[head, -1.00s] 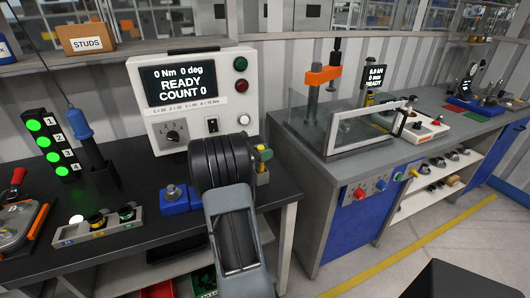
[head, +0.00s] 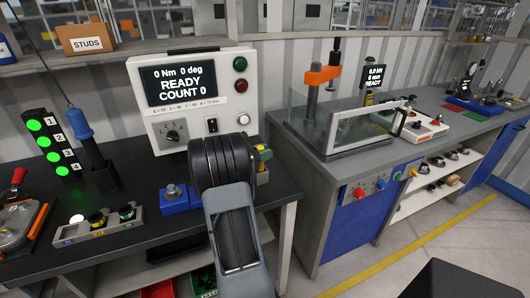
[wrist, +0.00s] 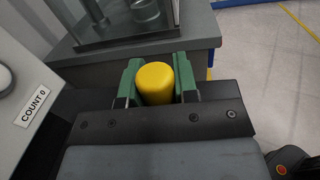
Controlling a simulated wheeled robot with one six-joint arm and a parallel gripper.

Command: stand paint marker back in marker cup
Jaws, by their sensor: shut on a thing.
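The yellow paint marker (wrist: 155,84) is between the two green fingers of my gripper (wrist: 157,78) in the wrist view. The fingers press on it from both sides, and its rounded yellow end faces the camera. In the head view my gripper (head: 263,152) is mostly hidden behind my arm at the bench's right end; a bit of green and yellow shows. A small olive-grey piece (head: 262,174) stands just below it on the bench. It may be the marker cup, but I cannot tell. Whether the marker touches it is hidden.
A torque tester (head: 195,95) reading READY COUNT 0 stands close behind my gripper. A blue block with a bolt (head: 180,199) sits left of my arm. A press with a clear guard (head: 365,128) stands on the grey bench to the right, across a narrow gap.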

